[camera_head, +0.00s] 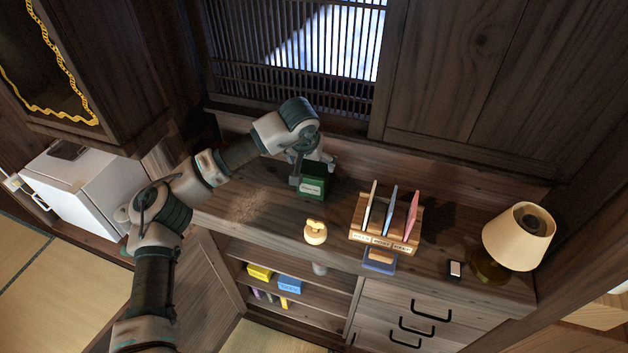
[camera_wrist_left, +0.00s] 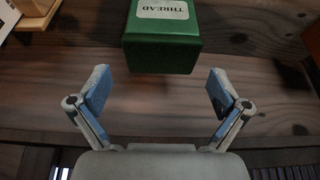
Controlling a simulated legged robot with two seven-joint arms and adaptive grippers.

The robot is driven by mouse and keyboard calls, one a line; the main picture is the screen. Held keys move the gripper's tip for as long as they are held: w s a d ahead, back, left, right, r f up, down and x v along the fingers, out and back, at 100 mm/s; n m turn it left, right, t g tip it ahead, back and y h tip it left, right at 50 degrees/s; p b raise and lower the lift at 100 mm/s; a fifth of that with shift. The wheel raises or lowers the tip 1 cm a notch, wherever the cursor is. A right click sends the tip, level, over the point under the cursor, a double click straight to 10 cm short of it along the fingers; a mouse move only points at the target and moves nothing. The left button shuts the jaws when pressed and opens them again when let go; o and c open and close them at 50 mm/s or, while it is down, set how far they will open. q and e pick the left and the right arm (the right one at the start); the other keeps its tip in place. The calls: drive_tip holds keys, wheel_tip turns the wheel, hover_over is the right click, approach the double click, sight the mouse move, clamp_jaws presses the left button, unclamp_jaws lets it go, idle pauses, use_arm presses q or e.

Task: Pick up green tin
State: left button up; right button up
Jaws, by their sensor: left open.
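The green tin (camera_head: 311,188) stands on the wooden cabinet top, near the back, with a pale label on its front. In the left wrist view the green tin (camera_wrist_left: 162,45) shows a white label reading THREAD and lies ahead of the fingertips, centred between them. My left gripper (camera_head: 312,162) is above and behind the tin in the head view, partly hidden by its own wrist. In the wrist view the left gripper (camera_wrist_left: 158,92) is open, with blue pads on both fingers and nothing between them. My right gripper is not in view.
A wooden rack (camera_head: 384,238) with several coloured upright cards stands right of the tin. A small cream round object (camera_head: 316,232) sits in front, near the edge. A lamp (camera_head: 520,236) stands at the right end. A slatted window (camera_head: 300,50) and wall rise behind.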

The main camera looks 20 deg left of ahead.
sight(312, 170)
use_arm(q)
drive_tip(key=shift+w+a+f, duration=0.1)
drive_tip(key=shift+a+f, duration=0.05)
drive_tip(key=shift+f, duration=0.2)
drive_tip(key=x, duration=0.4)
drive_tip(key=shift+f, duration=0.6)
drive_tip(key=shift+r, duration=0.1)
drive_tip(key=shift+c, duration=0.3)
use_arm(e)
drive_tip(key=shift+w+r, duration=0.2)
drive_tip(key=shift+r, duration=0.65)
use_arm(q)
drive_tip(key=c, duration=1.1)
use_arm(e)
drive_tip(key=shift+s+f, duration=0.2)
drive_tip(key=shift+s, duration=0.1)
use_arm(q)
drive_tip(key=shift+r, duration=0.1)
